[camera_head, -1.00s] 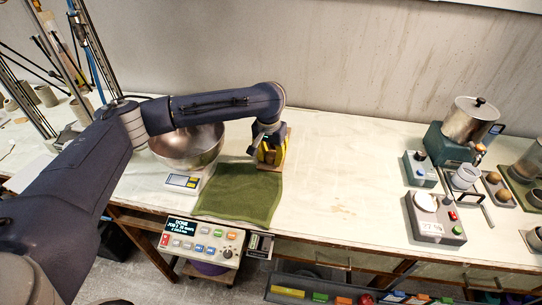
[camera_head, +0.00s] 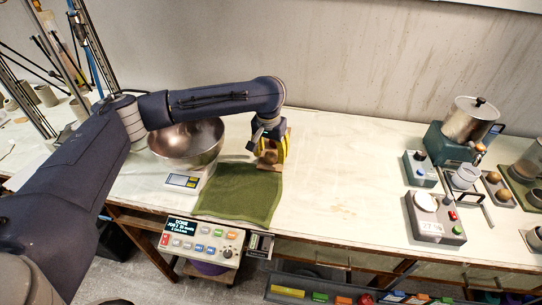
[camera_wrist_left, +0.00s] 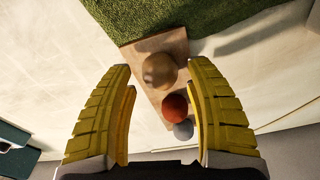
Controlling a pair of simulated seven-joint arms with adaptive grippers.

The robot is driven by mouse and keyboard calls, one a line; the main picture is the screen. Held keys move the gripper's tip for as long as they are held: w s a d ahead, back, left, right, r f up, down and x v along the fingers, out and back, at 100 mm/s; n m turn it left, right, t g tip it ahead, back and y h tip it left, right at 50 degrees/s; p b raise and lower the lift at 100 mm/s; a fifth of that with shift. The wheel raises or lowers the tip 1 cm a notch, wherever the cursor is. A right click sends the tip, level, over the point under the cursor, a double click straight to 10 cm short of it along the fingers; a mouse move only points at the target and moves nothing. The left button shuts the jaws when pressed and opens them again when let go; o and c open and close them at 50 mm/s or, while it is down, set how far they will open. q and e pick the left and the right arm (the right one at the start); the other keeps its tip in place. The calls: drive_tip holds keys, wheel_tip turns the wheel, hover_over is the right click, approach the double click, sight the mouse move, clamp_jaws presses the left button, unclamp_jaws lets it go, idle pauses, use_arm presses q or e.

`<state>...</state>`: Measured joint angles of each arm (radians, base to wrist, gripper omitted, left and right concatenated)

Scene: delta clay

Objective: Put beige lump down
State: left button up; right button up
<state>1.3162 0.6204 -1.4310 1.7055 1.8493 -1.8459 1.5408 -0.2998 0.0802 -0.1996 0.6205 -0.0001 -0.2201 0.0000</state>
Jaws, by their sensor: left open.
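The beige lump (camera_wrist_left: 160,70) rests on a small wooden board (camera_wrist_left: 160,42), and it also shows in the head view (camera_head: 269,157). Beside it on the board are a red-brown lump (camera_wrist_left: 175,107) and a grey lump (camera_wrist_left: 183,130), in a row in the left wrist view. My left gripper (camera_head: 272,151) points down over the board. Its yellow ribbed fingers are spread wide in the left wrist view, apart from the beige lump. Nothing is held between them. My right gripper is in neither view.
A green towel (camera_head: 240,193) lies in front of the board. A metal bowl (camera_head: 188,143) stands on a scale (camera_head: 184,181) to the left. A control box (camera_head: 204,239) is at the front edge. The bench right of the board is clear up to the devices.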

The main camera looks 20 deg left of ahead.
sight(270, 156)
use_arm(q)
wheel_tip(270, 156, up, 10)
drive_tip(key=s, duration=0.1)
drive_tip(key=shift+s+r, duration=0.15)
drive_tip(key=shift+r, duration=0.05)
